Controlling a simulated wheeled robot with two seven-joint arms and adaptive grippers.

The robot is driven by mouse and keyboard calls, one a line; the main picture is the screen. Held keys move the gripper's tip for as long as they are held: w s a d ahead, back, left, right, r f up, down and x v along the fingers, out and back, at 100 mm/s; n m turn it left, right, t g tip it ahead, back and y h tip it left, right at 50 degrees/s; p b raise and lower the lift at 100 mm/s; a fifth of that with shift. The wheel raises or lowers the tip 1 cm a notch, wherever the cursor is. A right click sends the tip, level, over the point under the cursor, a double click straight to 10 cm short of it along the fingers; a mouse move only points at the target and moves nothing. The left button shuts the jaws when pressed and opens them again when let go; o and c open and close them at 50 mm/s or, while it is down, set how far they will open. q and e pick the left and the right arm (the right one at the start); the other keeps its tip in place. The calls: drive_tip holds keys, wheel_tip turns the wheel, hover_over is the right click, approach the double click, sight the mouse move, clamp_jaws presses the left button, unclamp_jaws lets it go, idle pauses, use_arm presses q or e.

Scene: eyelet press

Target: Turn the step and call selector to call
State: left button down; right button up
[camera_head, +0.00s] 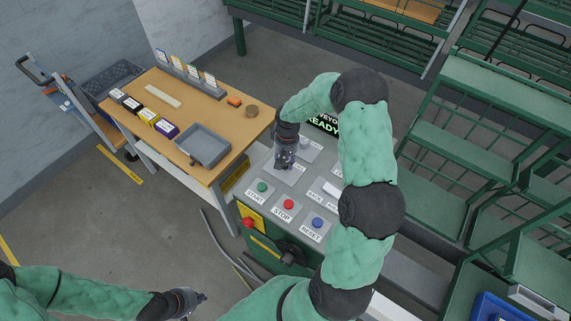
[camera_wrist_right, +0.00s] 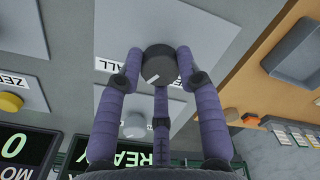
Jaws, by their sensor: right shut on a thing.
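The selector is a round black knob (camera_wrist_right: 158,62) on a light grey plate in the right wrist view. A small white mark shows on its face near the lower edge. My right gripper (camera_wrist_right: 159,68) has its purple fingers closed around the knob. A label left of it reads "ALL", its start cut off by a finger; the other label is hidden. In the head view my right gripper (camera_head: 285,162) is over the panel's upper left part and hides the knob. My left gripper (camera_head: 200,297) is at the lower left, away from the panel; its opening is unclear.
The grey control panel (camera_head: 325,174) carries a green start button (camera_head: 262,187), a red stop button (camera_head: 288,204) and a blue reset button (camera_head: 318,222). A display (camera_head: 325,123) reads "READY". A wooden table (camera_head: 228,117) with a grey tray (camera_head: 203,146) stands left.

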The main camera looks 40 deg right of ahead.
sight(287, 162)
drive_tip(key=shift+m+b, duration=0.35)
drive_tip(key=shift+m, duration=0.15)
drive_tip(key=o, duration=1.1)
drive_tip(key=shift+o, duration=0.2)
drive_tip(key=shift+r, duration=0.15)
wheel_tip(287, 162, up, 12)
drive_tip(key=shift+d, duration=0.2)
drive_tip(key=shift+s+f, duration=0.1)
drive_tip(key=shift+f, duration=0.1)
